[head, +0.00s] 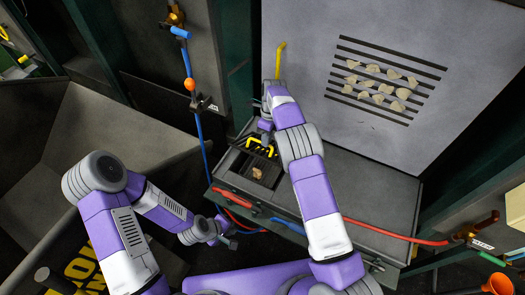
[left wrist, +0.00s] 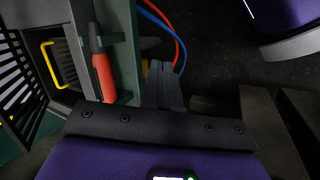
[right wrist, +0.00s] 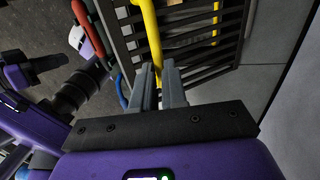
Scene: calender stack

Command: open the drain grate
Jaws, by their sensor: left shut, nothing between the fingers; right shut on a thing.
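The dark slatted drain grate (head: 264,147) with its yellow handle is at the back of an opening in the grey bench. It also shows in the right wrist view (right wrist: 190,45) and at the left edge of the left wrist view (left wrist: 14,78). It looks raised and tilted away from the opening, where a tan lump (head: 257,173) shows. My right gripper (right wrist: 154,72) is shut on the yellow handle (right wrist: 150,30); in the head view the arm partly hides it. My left gripper (head: 231,240) is shut and empty, low in front of the bench.
The grey bench top (head: 365,195) is clear right of the opening. Red and blue hoses run along its front. A slotted wall panel (head: 380,80) holding pale chips stands behind. A large grey bin (head: 105,125) is at left.

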